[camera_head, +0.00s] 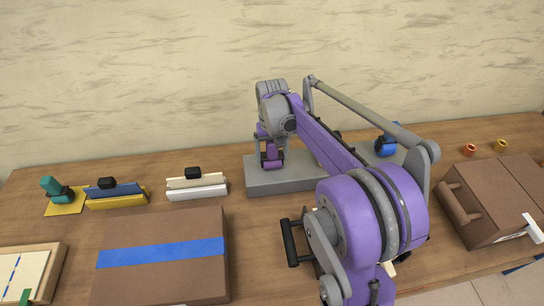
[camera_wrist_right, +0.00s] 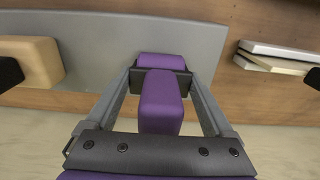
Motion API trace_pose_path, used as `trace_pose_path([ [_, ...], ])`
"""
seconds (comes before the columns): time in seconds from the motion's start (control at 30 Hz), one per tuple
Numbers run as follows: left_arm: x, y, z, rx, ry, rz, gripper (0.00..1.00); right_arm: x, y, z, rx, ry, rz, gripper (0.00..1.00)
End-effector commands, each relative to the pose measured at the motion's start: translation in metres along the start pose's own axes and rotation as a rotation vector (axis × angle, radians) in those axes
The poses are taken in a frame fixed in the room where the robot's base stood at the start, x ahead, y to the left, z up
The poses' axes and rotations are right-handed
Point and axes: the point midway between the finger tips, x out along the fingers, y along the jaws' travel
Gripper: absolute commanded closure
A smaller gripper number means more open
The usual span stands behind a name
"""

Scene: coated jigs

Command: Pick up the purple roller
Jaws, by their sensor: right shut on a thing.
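The purple roller (camera_head: 272,158) is at the left end of the grey base (camera_head: 262,187) in the head view. My right gripper (camera_head: 269,136) reaches down to it from above and is shut on it. In the right wrist view the purple roller (camera_wrist_right: 160,100) sits between the grey fingers of my right gripper (camera_wrist_right: 160,74), above the grey base (camera_wrist_right: 100,32). I cannot tell whether the roller still touches the base. My left gripper is not in view.
A blue roller (camera_head: 387,146) is at the base's right end. Left are a white-and-silver tool (camera_head: 196,186), a blue-and-yellow tool (camera_head: 116,196) and a teal-handled tool (camera_head: 52,186). Brown boxes stand front left (camera_head: 165,275) and right (camera_head: 490,200). Small cups (camera_head: 470,149) lie back right.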

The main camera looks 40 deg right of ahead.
Motion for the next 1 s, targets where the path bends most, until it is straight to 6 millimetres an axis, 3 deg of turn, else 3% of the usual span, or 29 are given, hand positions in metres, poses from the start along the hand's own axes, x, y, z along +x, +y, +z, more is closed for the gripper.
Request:
trace_pose_path([
  [0.07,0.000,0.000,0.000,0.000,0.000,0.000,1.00,0.000,0.000,0.000,0.000,0.000,0.000,1.00],
  [0.43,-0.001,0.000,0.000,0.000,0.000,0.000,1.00,-0.007,0.000,0.000,0.000,0.000,0.000,1.00],
  [0.8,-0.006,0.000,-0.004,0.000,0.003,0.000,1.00,-0.076,0.000,0.000,0.001,0.000,0.000,1.00],
  [1.0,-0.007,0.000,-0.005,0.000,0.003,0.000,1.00,-0.098,0.000,0.000,0.000,0.000,0.000,1.00],
])
